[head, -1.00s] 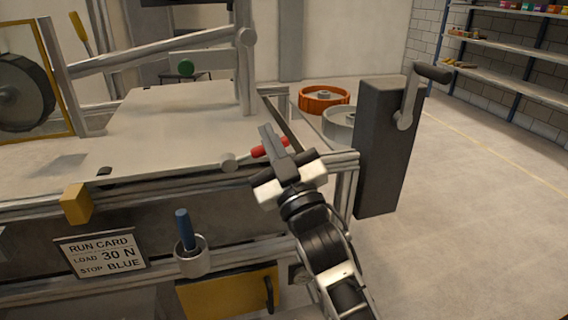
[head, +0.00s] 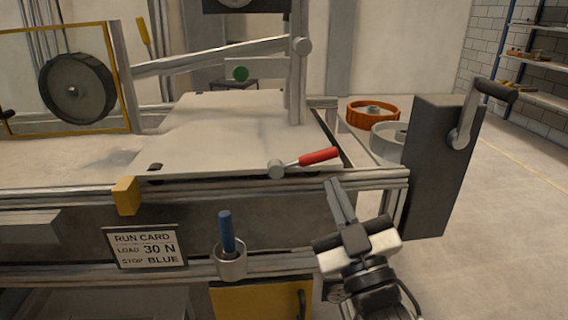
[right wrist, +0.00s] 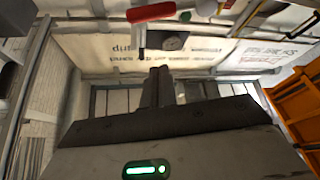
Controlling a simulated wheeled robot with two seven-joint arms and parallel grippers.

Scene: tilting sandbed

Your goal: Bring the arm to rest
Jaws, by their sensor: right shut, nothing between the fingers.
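My right gripper (head: 336,190) is shut and empty in the head view. Its fingers point up and left, just in front of the sandbed's front rail. The red-handled lever (head: 318,156) lies on the front edge of the sandbed's pale panel (head: 215,140), above and left of the fingertips and apart from them. In the right wrist view, the closed fingers (right wrist: 158,85) show in the middle, and the red handle (right wrist: 152,12) is beyond them at the top. My left gripper is in neither current view.
A dark post with a crank (head: 440,165) stands right of my right arm. A blue-handled tool (head: 227,232) sits in a cup on the lower rail, beside the run card (head: 145,248). A yellow block (head: 125,195) is on the front rail. Open floor lies at the right.

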